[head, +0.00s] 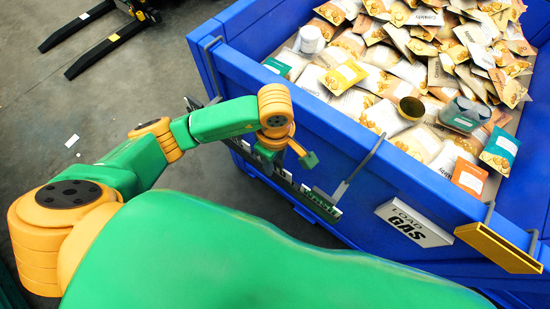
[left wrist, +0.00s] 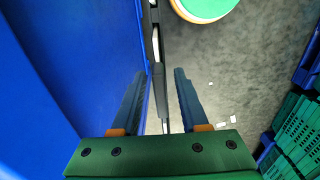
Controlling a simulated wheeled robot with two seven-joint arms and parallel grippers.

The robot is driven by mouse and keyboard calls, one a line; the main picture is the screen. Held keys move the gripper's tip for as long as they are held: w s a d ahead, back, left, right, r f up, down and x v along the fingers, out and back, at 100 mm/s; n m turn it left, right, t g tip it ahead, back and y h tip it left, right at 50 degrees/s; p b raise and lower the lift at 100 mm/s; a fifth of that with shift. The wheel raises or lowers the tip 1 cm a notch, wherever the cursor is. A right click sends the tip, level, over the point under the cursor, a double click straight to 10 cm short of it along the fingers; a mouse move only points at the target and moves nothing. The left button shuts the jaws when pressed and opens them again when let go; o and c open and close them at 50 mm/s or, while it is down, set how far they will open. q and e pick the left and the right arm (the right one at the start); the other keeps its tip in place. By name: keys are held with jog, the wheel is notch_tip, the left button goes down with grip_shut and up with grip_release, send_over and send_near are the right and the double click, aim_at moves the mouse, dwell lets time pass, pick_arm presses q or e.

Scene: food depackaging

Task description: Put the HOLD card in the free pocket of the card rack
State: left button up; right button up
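The card rack (head: 290,185) is a long dark rail hung along the near outer side of the blue bin. Light lettered pieces show at its right end, too small to read surely. My left gripper (head: 272,162) is over the middle of the rack, its fingers mostly hidden by my wrist. In the left wrist view the two fingers of the gripper (left wrist: 160,75) are apart. The dark rack (left wrist: 155,40) with pale card edges runs edge-on between them, and no card is visibly clamped. I cannot pick out the HOLD card or the free pocket. My right gripper is out of view.
The blue bin (head: 380,170) holds many food packets, cans and pouches. Pallet forks (head: 105,45) lie at the upper left. Green crates (left wrist: 297,125) show in the wrist view.

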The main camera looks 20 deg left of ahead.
pick_arm(q)
notch_tip(320, 180, up, 2)
jog(key=shift+w+r+p, duration=0.1)
jog(key=shift+p, duration=0.7)
notch_tip(320, 180, up, 11)
